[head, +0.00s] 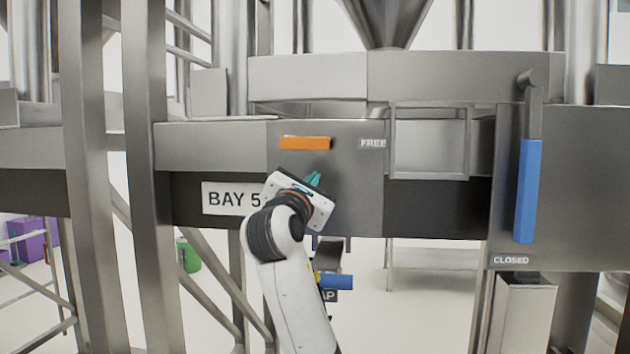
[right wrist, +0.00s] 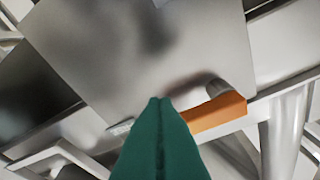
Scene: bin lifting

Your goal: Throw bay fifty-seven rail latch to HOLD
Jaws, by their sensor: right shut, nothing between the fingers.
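The rail latch is an orange handle (head: 306,143) lying level on a grey metal plate (head: 340,200), left of a label reading FREE (head: 373,143). In the right wrist view the orange handle (right wrist: 217,116) shows just beyond the fingertips, with a round metal pivot at one end. My right gripper (head: 314,180) is shut and empty, with teal fingers, just below the handle in the head view. I cannot tell whether it touches the handle. A sign reading BAY 5 (head: 232,198) is partly hidden by my right arm. No HOLD label is visible. My left gripper is not in view.
A long blue handle (head: 527,190) hangs at the right above a CLOSED label (head: 511,260). A smaller blue handle (head: 336,282) sits low, beside my right arm. Steel posts (head: 146,180) stand at the left. A hopper cone (head: 386,22) is above.

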